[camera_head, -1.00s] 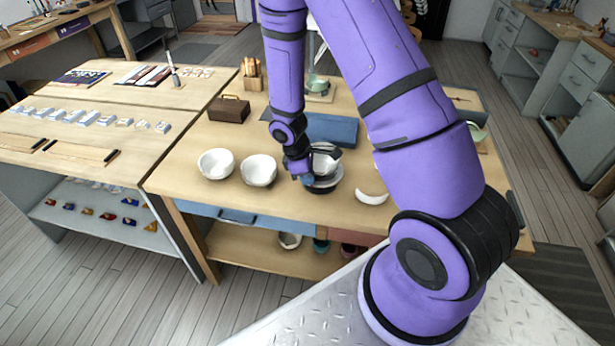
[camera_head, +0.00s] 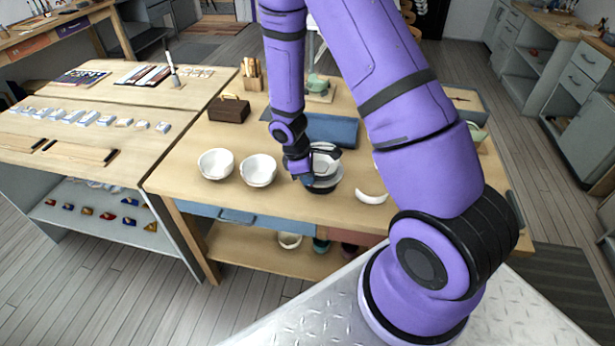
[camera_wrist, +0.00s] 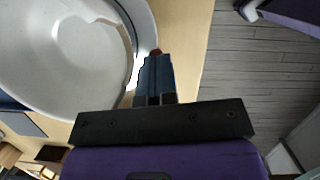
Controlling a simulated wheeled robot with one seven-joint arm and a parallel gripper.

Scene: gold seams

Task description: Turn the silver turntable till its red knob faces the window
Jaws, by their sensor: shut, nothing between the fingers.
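The silver turntable (camera_head: 324,182) stands on the wooden bench, with a pale broken bowl (camera_head: 326,160) on it. The bowl (camera_wrist: 60,55) fills the upper left of the wrist view, and its jagged edge shows. My gripper (camera_wrist: 155,58) is shut and empty, beside the bowl's outer right side. A small red spot, likely the red knob (camera_wrist: 155,51), shows right at the fingertips; I cannot tell whether they touch. In the head view my gripper (camera_head: 305,178) is at the turntable's left front, partly hidden by my wrist. The knob cannot be made out there.
Two white bowls (camera_head: 258,170) stand left of the turntable, close to my gripper. A white curved shard (camera_head: 371,197) lies to its right. A blue cloth or mat (camera_head: 332,130) and a brown box (camera_head: 229,110) are behind. The bench's front edge is near.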

